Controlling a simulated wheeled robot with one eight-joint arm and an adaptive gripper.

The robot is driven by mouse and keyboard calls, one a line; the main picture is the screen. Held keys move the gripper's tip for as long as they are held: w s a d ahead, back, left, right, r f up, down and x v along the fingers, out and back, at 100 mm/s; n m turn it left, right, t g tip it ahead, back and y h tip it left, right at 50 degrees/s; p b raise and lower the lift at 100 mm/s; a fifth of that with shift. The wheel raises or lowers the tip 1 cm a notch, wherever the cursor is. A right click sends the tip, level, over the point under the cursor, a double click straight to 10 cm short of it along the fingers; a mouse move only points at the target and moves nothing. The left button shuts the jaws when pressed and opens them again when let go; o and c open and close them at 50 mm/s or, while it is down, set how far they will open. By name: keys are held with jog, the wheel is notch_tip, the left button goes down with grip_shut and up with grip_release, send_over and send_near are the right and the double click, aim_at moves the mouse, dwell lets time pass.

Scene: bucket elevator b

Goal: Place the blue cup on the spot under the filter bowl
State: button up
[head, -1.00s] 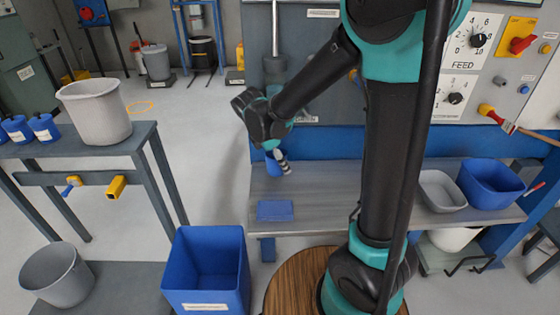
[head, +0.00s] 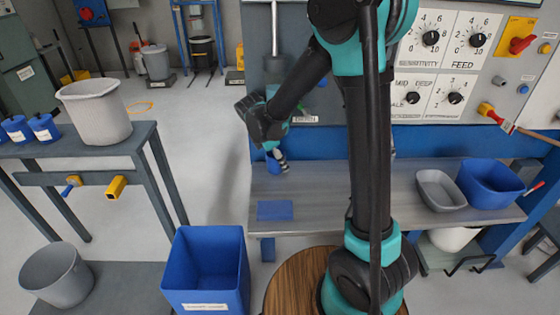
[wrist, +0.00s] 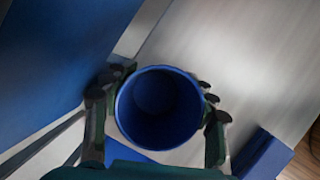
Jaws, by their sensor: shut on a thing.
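My gripper (head: 280,160) is shut on the blue cup (head: 272,165) above the left part of the grey bench (head: 330,200). In the wrist view, the cup (wrist: 160,105) stands between the fingers with its open mouth facing the camera, and it looks empty. In the head view most of the cup is hidden behind the gripper, and I cannot tell whether its base touches the bench. A grey fitting on a vertical rod (head: 274,68) is behind the arm; I cannot tell whether it is the filter bowl. The spot below the bowl cannot be made out.
A flat blue pad (head: 274,210) lies near the bench's front edge. A grey tray (head: 440,190) and a blue bin (head: 489,184) stand at the bench's right. A blue wall panel (head: 440,142) runs behind. A tall blue bin (head: 206,270) stands on the floor at front left.

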jog(key=o, duration=1.2)
jog(key=shift+c, duration=0.2)
jog(key=shift+r, duration=0.2)
jog(key=a+r, duration=0.1)
jog(key=s+a+r, duration=0.1)
jog(key=shift+r, duration=0.35)
jog(key=s+a, duration=0.4)
jog(key=a, duration=0.6)
